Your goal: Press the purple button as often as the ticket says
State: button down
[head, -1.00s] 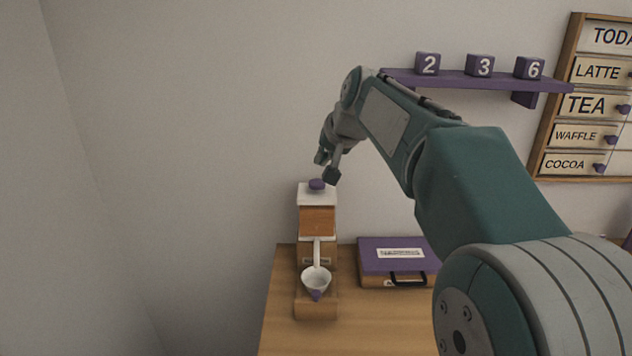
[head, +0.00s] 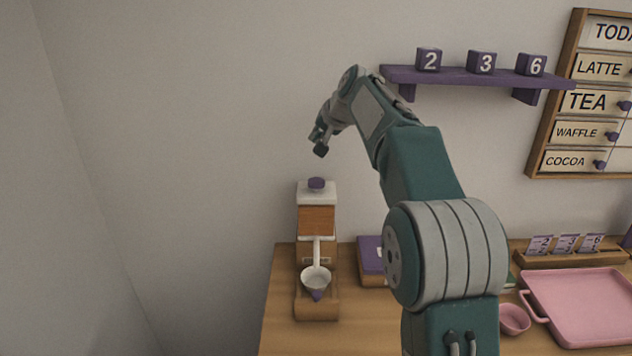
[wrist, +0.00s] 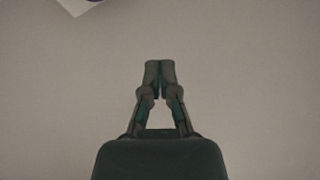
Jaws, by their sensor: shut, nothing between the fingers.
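The purple button (head: 316,183) sits on the white top of a dispenser (head: 316,220) with an orange-brown body, at the left end of the wooden counter. In the wrist view my gripper (wrist: 160,66) is shut and empty against a plain wall, and a white corner with a dark part shows at the top left. I cannot single out the ticket for this task.
A purple shelf (head: 475,78) on the wall holds blocks marked 2, 3 and 6. Small purple cards (head: 566,244) stand in a wooden holder behind a pink tray (head: 585,305). A menu board (head: 590,100) hangs at right. A purple case (head: 370,258) is partly hidden by my arm.

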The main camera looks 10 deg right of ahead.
aim_at(315, 180)
jog(key=shift+f, duration=4.45)
jog(key=shift+s+f, duration=0.1)
jog(key=shift+f, duration=0.2)
jog(key=shift+f, duration=0.9)
jog(key=shift+r, duration=1.3)
jog(key=shift+r, duration=2.5)
